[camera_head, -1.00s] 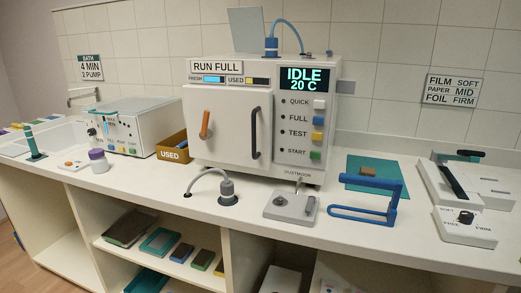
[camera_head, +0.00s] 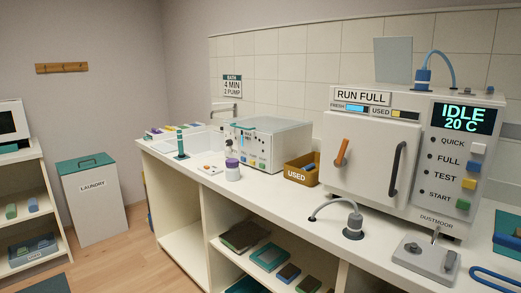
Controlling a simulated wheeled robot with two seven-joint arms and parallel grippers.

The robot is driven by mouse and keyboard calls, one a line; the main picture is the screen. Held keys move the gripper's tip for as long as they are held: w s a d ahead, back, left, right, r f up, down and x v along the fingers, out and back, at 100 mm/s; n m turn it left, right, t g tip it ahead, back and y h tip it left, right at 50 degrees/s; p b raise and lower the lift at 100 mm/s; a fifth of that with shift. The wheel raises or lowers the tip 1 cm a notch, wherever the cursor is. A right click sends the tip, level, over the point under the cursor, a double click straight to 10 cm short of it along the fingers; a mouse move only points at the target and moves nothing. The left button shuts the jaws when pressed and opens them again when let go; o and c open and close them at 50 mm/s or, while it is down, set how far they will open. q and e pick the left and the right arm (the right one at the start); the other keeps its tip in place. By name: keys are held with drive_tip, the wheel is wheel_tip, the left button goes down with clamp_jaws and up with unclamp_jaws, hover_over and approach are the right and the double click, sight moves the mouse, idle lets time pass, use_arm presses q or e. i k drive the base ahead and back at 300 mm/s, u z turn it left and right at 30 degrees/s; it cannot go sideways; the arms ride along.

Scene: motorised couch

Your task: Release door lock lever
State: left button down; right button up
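The white machine (camera_head: 368,195) stands on the counter at the right. Its display (camera_head: 465,118) reads IDLE 20 C. Its door is closed and carries an orange lever (camera_head: 342,152), tilted slightly from upright, and a dark upright bar handle (camera_head: 397,170) to the right of it. Neither of my grippers is in view.
The white counter (camera_head: 290,222) runs along the wall, with open shelves below. A grey hose fitting (camera_head: 353,227) and a metal plate device (camera_head: 425,260) stand in front of the machine. A USED box (camera_head: 300,172) is left of it. A laundry bin (camera_head: 92,205) stands on open floor.

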sight(341, 161)
drive_tip(key=u, duration=1.1)
drive_tip(key=k, duration=0.15)
drive_tip(key=z, duration=1.8)
